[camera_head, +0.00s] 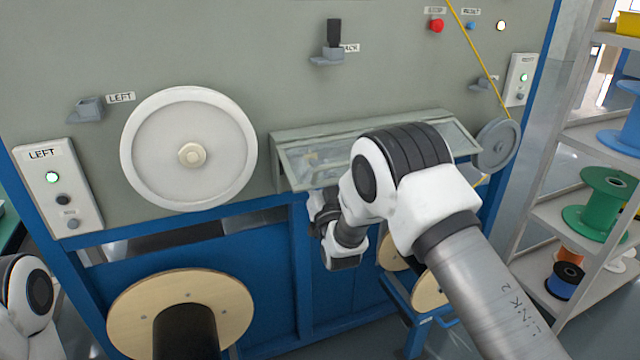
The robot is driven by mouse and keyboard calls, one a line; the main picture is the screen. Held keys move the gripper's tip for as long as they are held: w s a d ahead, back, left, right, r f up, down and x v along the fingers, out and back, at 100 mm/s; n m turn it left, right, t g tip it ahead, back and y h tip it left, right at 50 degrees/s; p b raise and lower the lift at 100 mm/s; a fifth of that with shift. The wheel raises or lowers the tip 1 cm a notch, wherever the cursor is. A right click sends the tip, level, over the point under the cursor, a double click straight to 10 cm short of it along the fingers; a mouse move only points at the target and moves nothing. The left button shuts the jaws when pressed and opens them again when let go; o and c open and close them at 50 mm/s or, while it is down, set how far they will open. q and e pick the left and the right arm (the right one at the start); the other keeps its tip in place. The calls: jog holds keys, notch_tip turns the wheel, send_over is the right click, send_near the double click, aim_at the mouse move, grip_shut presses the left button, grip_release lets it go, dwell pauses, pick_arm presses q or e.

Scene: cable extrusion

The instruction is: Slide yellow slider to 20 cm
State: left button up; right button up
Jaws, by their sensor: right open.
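A clear-topped guard box (285,172) juts from the middle of the grey machine panel. A small, faint yellowish part (312,158) shows through its clear cover; I cannot tell whether it is the yellow slider. No scale or 20 cm mark is readable. My right gripper (322,203) is at the lower front edge of the box, partly hidden by my own wrist. It is open; I cannot tell whether it touches anything. My right arm hides the box's lower right part. Only a piece of my left arm shows at the lower left; its gripper is out of view.
A large white wheel (141,150) is left of the box, a smaller grey wheel (497,146) right of it. A yellow cable (470,42) runs down to the grey wheel. A wooden-flanged spool (135,305) stands low left. A shelf with a green spool (590,216) is at right.

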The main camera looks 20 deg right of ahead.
jog(key=v, duration=1.1)
